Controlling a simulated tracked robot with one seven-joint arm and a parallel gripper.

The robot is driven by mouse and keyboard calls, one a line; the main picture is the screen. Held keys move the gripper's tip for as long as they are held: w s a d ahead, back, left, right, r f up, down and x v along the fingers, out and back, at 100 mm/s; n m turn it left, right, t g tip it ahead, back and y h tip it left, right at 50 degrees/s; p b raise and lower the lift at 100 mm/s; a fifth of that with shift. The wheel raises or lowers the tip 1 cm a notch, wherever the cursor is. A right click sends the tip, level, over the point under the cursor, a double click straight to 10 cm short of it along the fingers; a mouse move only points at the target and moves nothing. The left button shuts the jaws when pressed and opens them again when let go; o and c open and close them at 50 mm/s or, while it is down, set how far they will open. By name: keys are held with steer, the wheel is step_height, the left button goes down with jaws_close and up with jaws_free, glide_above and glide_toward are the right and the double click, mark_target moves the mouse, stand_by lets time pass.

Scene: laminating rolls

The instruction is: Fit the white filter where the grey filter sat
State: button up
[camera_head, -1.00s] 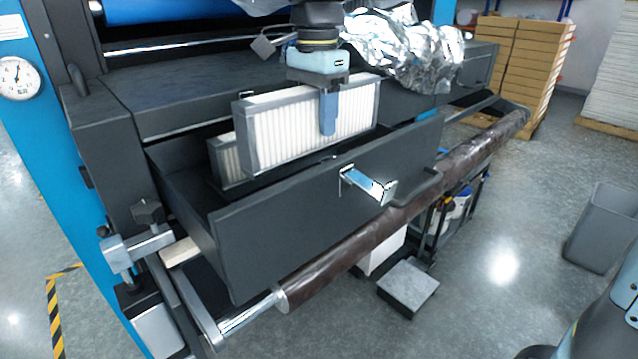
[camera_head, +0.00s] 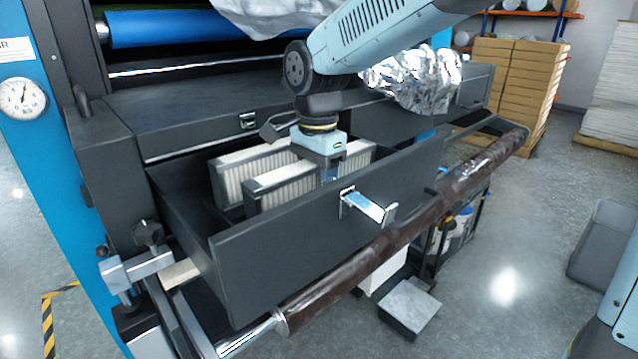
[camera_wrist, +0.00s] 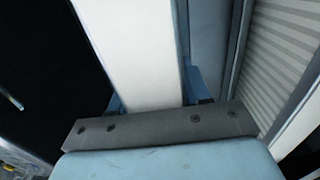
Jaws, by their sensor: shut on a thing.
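My gripper (camera_head: 328,178) is shut on the white filter (camera_head: 285,191), a pleated panel in a grey frame, gripped at its upper edge. The white filter stands upright and partly down inside the open dark drawer (camera_head: 290,232), behind its front wall; its lower part is hidden. A second pleated, off-white filter (camera_head: 228,186) stands behind it, roughly parallel. In the wrist view, the held filter's pale edge (camera_wrist: 130,45) lies between the fingers, and the second filter's pleats (camera_wrist: 285,50) show at the right. Whether the held filter touches the drawer floor is hidden.
The drawer's handle (camera_head: 368,206) sticks out in front. A brown roll (camera_head: 395,240) runs below the drawer. Crumpled foil (camera_head: 420,78) sits on the machine at right behind my arm. Some free room shows at the drawer's left end.

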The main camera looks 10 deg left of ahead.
steer(key=shift+f, duration=0.3)
steer(key=o, duration=1.3)
step_height(320, 180, up, 13)
steer(key=shift+f, duration=0.15)
steer(key=s+d+f+n+t, duration=0.2)
steer(key=s+d, duration=0.1)
steer(key=d, duration=0.7)
steer(key=s+d+f+n+t, duration=0.1)
steer(key=s+d+f+n, duration=0.2)
steer(key=d, duration=0.7)
steer(key=s+d+f+n+t, duration=0.2)
steer(key=s+d+f+n, duration=0.1)
steer(key=d, duration=0.7)
steer(key=shift+s+d+f+t, duration=0.1)
steer(key=shift+s+d+t, duration=0.25)
steer(key=shift+s, duration=0.55)
